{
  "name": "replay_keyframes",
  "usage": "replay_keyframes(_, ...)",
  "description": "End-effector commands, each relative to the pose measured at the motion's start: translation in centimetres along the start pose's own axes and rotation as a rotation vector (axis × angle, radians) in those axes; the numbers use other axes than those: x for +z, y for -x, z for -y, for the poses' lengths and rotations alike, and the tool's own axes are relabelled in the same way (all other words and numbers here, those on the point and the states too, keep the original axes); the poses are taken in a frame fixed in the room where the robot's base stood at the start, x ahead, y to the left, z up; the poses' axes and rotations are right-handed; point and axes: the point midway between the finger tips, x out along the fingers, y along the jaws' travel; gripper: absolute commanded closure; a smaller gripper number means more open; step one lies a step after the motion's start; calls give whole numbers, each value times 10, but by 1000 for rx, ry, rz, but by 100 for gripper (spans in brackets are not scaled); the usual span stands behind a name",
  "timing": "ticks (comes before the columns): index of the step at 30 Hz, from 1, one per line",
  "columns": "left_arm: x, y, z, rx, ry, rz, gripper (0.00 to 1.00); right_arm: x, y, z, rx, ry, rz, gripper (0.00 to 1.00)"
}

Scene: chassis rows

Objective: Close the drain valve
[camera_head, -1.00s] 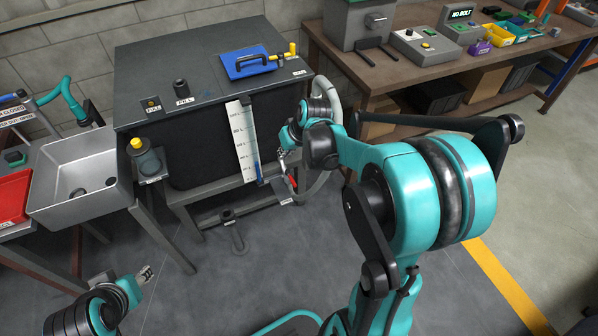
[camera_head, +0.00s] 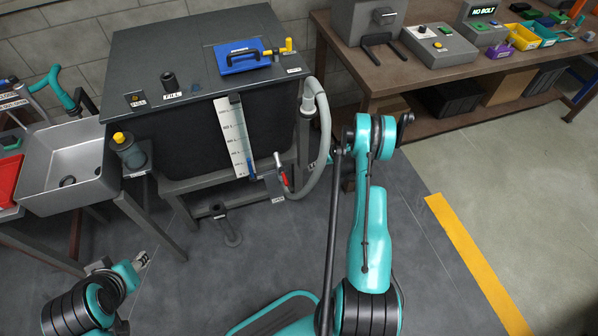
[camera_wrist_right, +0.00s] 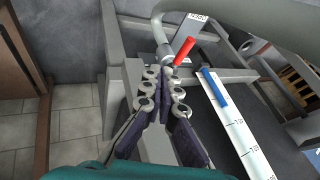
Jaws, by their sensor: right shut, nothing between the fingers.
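The drain valve's red handle (camera_head: 283,178) is at the lower right front of the dark tank, beside the grey hose. In the right wrist view the red handle (camera_wrist_right: 184,51) slants up and right from the pipe fitting, just beyond my fingertips and apart from them. My right gripper (camera_wrist_right: 161,75) is shut and empty, pointing toward the fitting. In the head view its fingers are mostly hidden by my arm, right of the hose. My left gripper (camera_head: 142,259) is small at the lower left, far from the valve; its opening is unclear.
The grey hose (camera_head: 324,130) loops beside the valve. A sink (camera_head: 70,165) stands left, a workbench (camera_head: 440,75) right. Floor in front is mostly clear.

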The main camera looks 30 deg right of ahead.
Motion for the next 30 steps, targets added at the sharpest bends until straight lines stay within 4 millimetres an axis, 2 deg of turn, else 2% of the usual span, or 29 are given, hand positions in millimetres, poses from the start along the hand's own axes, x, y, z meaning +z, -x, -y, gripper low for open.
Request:
replay_keyframes(5, 7, -9, 0, 0, 0, 0, 60, 1, -27, -1, -1, 1, 2, 100)
replay_keyframes(15, 23, -33, 0, 0, 0, 0, 60, 1, -100, -1, 0, 2, 2, 100)
replay_keyframes(21, 24, -34, 0, 0, 0, 0, 60, 2, -115, 23, 0, 1, 1, 100)
replay_keyframes(30, 27, -37, 0, 0, 0, 0, 60, 2, -120, 33, 1, 0, 1, 100)
